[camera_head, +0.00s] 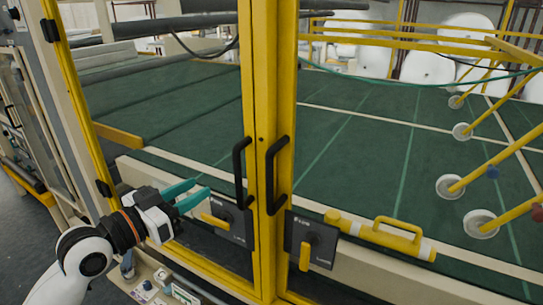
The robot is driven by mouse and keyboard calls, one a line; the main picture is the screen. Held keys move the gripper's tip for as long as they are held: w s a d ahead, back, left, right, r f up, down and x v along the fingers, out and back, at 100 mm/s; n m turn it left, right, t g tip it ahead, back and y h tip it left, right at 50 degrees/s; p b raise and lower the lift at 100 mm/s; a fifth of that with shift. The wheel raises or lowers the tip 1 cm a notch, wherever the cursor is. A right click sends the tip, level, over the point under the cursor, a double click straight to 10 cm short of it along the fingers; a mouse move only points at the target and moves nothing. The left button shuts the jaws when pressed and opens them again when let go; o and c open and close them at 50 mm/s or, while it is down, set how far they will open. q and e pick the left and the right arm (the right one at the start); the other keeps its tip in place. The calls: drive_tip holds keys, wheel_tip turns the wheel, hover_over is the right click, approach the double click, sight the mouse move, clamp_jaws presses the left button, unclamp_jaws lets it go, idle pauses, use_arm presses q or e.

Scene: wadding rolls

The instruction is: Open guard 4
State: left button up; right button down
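Two yellow-framed guard doors meet at the middle of the view, the left door (248,100) and the right door (286,90). Both look shut. I see no readable number, so I cannot tell which is guard 4. A black handle (238,172) is on the left door and another black handle (274,176) is on the right one. Below them are a left latch plate (231,222) and a right latch plate (311,240), each with a yellow lever. My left gripper (202,188), with teal fingers, is open and empty, left of the left handle and near the left latch. My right gripper is out of view.
Behind the doors lies a dark green surface (370,150) with white and yellow rollers (462,186) at the right. A yellow bar with a grip (385,236) lies right of the latches. A control panel (160,285) is below my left arm.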

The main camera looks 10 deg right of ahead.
use_arm(q)
drive_tip(key=p+x, duration=0.1)
drive_tip(key=x, duration=0.2)
drive_tip(key=p+x, duration=0.1)
drive_tip(key=x, duration=0.3)
drive_tip(key=r+p+x, duration=0.1)
drive_tip(key=x, duration=0.3)
drive_tip(key=shift+s+d+r, duration=0.15)
drive_tip(key=shift+s+d, duration=0.15)
drive_tip(key=shift+s, duration=0.1)
drive_tip(key=shift+w+d, duration=0.35)
clamp_jaws()
